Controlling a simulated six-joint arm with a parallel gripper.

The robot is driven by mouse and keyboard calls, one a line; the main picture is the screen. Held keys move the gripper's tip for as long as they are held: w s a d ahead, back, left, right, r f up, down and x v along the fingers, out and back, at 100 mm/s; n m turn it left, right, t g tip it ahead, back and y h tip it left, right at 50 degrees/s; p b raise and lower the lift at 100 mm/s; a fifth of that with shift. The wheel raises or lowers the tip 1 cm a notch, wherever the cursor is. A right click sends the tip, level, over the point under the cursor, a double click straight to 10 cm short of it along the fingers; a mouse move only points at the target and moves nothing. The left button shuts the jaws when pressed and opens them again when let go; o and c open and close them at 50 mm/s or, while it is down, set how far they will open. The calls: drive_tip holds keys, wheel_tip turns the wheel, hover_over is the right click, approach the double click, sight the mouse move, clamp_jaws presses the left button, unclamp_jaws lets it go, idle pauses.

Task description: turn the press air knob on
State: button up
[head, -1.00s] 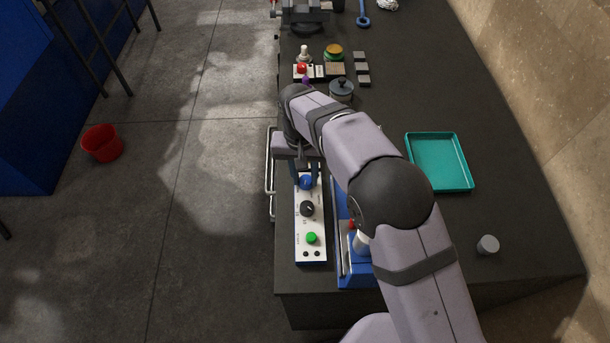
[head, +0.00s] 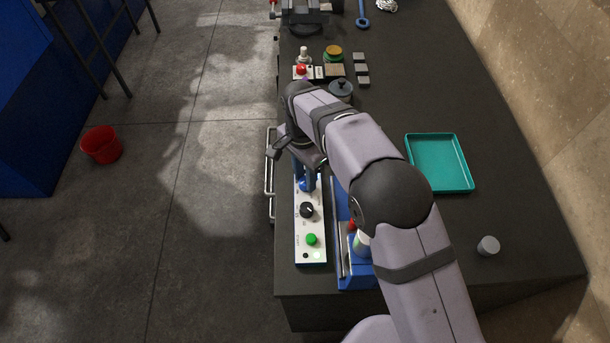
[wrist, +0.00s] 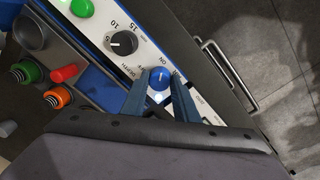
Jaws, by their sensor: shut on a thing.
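The blue air knob (wrist: 159,79) sits on the white press control panel (head: 312,225), next to the printed word ON in the wrist view. In the head view my gripper (head: 306,180) is turned at an angle over the far end of the panel and hides part of the knob.
A black depth dial (head: 307,210) and a green button (head: 311,239) are on the same panel. A blue holder (head: 353,277) stands close to its right. A metal rail (head: 269,178) runs along the bench's left edge. A teal tray (head: 440,162) lies at the right.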

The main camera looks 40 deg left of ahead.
sight(304, 178)
drive_tip(key=shift+w+m, duration=0.1)
drive_tip(key=shift+m, duration=0.2)
drive_tip(key=shift+r, duration=0.1)
drive_tip(key=o, duration=1.1)
drive_tip(key=shift+c, duration=0.2)
drive_tip(key=shift+a+r+b, duration=0.2)
drive_tip(key=shift+r+b, duration=0.95)
drive_tip(key=shift+r, duration=2.5)
